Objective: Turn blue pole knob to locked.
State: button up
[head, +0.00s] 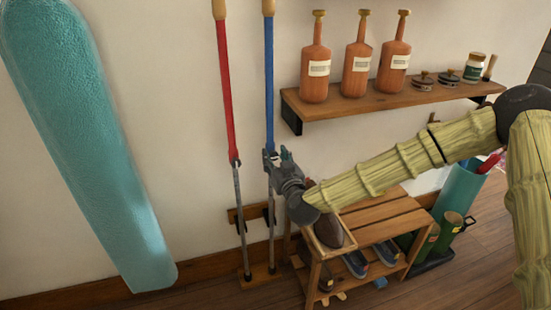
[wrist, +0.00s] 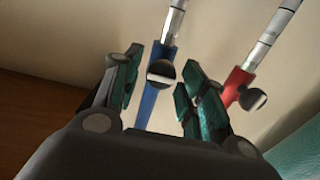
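The blue pole (head: 269,75) stands against the wall, with a blue upper tube and a thinner grey lower section. In the wrist view the blue pole (wrist: 152,107) carries a dark round knob (wrist: 161,72) with a pale band, where the blue tube meets the silver section. My gripper (head: 270,154) is at that joint in the head view, hiding the knob there. In the wrist view my gripper (wrist: 163,63) is open, its teal-padded fingers on either side of the pole and knob. Gaps show on both sides; contact at the fingertips cannot be told.
A red pole (head: 225,95) with a similar knob (wrist: 252,98) stands close to the left of the blue one. A teal padded board (head: 85,140) is farther left. A shelf with bottles (head: 350,102) is at right, above a wooden shoe bench (head: 375,218).

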jog(key=c, duration=0.7)
jog(key=shift+o, duration=0.2)
jog(key=shift+m, duration=0.4)
jog(key=m, duration=0.2)
jog(key=shift+m, duration=0.4)
jog(key=m, duration=0.3)
jog(key=shift+d+f+m, duration=0.1)
jog(key=shift+m, duration=0.3)
jog(key=m+b, duration=0.1)
jog(key=m, duration=0.5)
jog(key=shift+d+f+b, duration=0.1)
jog(key=shift+b, duration=0.3)
jog(key=m+b, duration=0.1)
jog(key=m, duration=0.3)
jog(key=shift+m, duration=0.4)
